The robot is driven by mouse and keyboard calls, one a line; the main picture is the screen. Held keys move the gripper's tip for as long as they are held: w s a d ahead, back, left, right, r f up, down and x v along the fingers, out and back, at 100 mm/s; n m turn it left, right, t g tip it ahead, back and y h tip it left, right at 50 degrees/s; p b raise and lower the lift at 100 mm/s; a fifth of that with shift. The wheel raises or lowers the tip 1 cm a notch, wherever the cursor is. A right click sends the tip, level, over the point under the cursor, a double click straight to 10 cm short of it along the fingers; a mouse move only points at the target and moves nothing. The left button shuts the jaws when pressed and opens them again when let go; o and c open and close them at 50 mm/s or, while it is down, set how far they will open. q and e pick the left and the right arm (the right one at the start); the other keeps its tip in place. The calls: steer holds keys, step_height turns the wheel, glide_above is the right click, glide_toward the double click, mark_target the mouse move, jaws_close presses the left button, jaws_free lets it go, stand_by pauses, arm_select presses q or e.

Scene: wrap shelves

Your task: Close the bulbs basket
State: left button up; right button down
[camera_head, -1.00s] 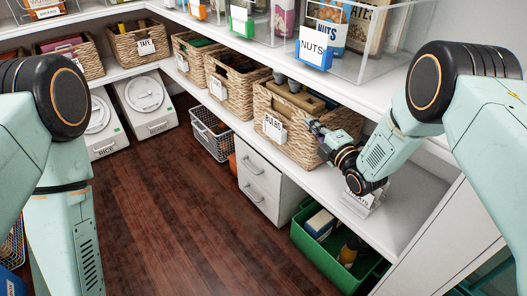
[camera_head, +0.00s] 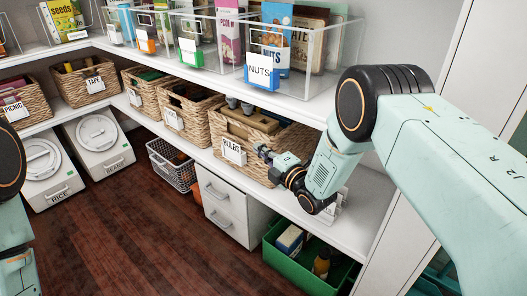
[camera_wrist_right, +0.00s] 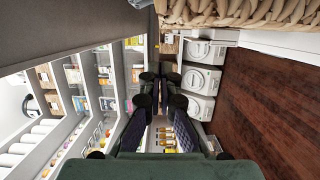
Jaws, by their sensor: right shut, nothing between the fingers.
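The bulbs basket (camera_head: 287,142) is a woven tan basket on the middle shelf, with a white BULBS label (camera_head: 233,151) on its front. It holds brown and grey items, and its top is uncovered. My right gripper (camera_head: 264,153) is shut and empty, beside the label at the basket's front. I cannot tell whether it touches the weave. In the right wrist view the gripper (camera_wrist_right: 161,75) points away along the shelves, and a basket's woven edge (camera_wrist_right: 240,12) shows at the top. My left arm shows only at the left edge, without its gripper.
More woven baskets, one labelled TAPE (camera_head: 92,86), stand left along the shelf. A clear NUTS bin (camera_head: 310,85) sits on the shelf above. Drawers (camera_head: 224,208) and a green crate (camera_head: 288,265) are below. The wooden floor (camera_head: 110,235) is clear.

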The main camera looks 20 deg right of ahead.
steer(key=p+v, duration=0.3)
steer(key=v, duration=0.6)
steer(key=s+d+f+m+g+h+p, duration=0.15)
steer(key=s+f+m+g+h, duration=0.45)
steer(key=s+f+m, duration=0.8)
steer(key=s+r+m+g+p, duration=0.1)
steer(key=s+m+g, duration=0.3)
steer(key=s, duration=1)
steer(key=s+r+m+g+p, duration=0.2)
steer(key=s+m+g, duration=0.2)
steer(key=s, duration=1.1)
steer(key=d+g, duration=0.1)
steer(key=g, duration=0.1)
steer(key=shift+r+m+g+h, duration=0.3)
steer(key=shift+m+h, duration=0.1)
